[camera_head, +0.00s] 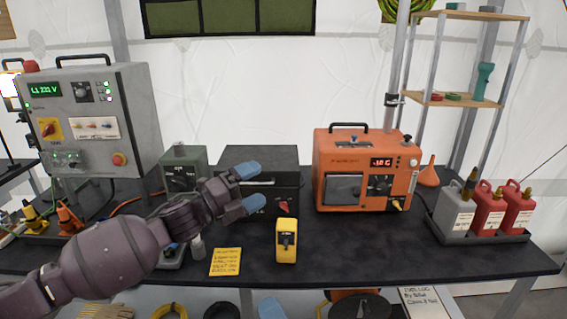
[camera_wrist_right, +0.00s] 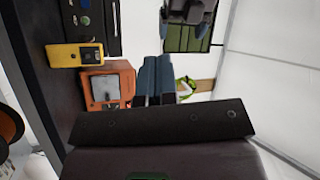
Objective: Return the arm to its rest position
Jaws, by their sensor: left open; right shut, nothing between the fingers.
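My left gripper (camera_head: 250,188) reaches in from the left over the dark table (camera_head: 400,262). Its two blue fingertips are spread apart with nothing between them, in front of a black box (camera_head: 285,190). My right gripper (camera_wrist_right: 154,80) shows in the right wrist view with its two blue-grey fingers together and nothing held. In the head view only a blue tip of what appears to be this gripper (camera_head: 271,307) shows at the bottom, below the table's front edge; the rest of that arm is out of view.
A yellow handheld device (camera_head: 286,241) and a yellow note (camera_head: 226,262) are near the front edge. An orange unit (camera_head: 365,172) stands behind, with red cans (camera_head: 488,212) at right. A grey power panel (camera_head: 95,118) stands at left. The table's front right is clear.

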